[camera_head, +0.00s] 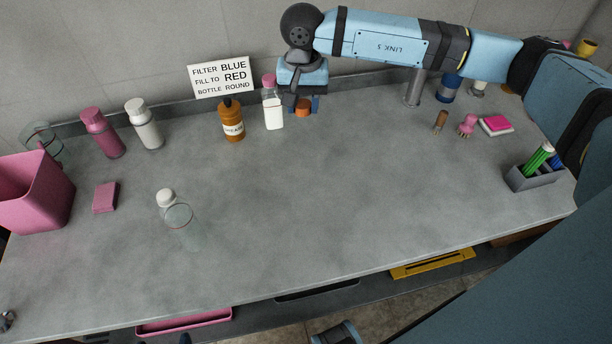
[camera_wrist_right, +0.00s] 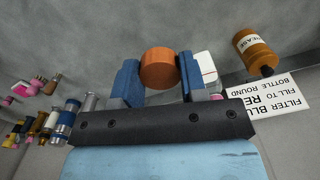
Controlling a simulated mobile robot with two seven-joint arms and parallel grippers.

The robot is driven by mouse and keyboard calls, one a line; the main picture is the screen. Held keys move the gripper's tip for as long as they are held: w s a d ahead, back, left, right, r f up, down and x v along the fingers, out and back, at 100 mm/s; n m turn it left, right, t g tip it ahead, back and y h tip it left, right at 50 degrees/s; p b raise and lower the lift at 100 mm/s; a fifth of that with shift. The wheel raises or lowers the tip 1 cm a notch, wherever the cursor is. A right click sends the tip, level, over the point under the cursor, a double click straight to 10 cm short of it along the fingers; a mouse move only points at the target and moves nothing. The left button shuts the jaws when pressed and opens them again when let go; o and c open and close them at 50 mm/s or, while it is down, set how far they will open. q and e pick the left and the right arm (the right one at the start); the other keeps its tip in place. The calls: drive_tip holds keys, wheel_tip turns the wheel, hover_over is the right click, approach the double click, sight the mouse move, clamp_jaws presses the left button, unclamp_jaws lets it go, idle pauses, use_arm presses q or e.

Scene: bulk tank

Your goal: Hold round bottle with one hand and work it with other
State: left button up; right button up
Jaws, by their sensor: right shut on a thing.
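A clear round-bodied bottle (camera_head: 178,216) with a white cap (camera_head: 166,197) stands on the left-middle of the bench, with no gripper near it. My right gripper (camera_head: 304,104) is at the back of the bench, pointing down. It is shut on a short orange-brown cylinder (camera_head: 303,109), which also shows between the blue fingers in the right wrist view (camera_wrist_right: 158,68). A clear bottle (camera_head: 272,107) with a pink cap and white contents stands just left of this gripper. My left gripper is not in view.
A brown labelled bottle (camera_head: 232,121) stands below the sign (camera_head: 221,77). Pink (camera_head: 102,133) and white (camera_head: 144,126) bottles, a pink bin (camera_head: 34,192) and a pink block (camera_head: 105,197) are at left. A grey pen holder (camera_head: 532,176) is at right. The bench middle is clear.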

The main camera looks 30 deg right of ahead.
drive_tip(key=s+d+f+m+b, duration=0.1)
drive_tip(key=d+m+b, duration=0.1)
drive_tip(key=m, duration=0.2)
drive_tip(key=m+b, duration=0.1)
drive_tip(key=m, duration=0.1)
hover_over(317, 172)
wheel_tip(317, 172, down, 16)
drive_tip(key=shift+r, duration=0.15)
drive_tip(key=shift+f, duration=2.15)
drive_tip(key=shift+f, duration=0.1)
drive_tip(key=o, duration=1)
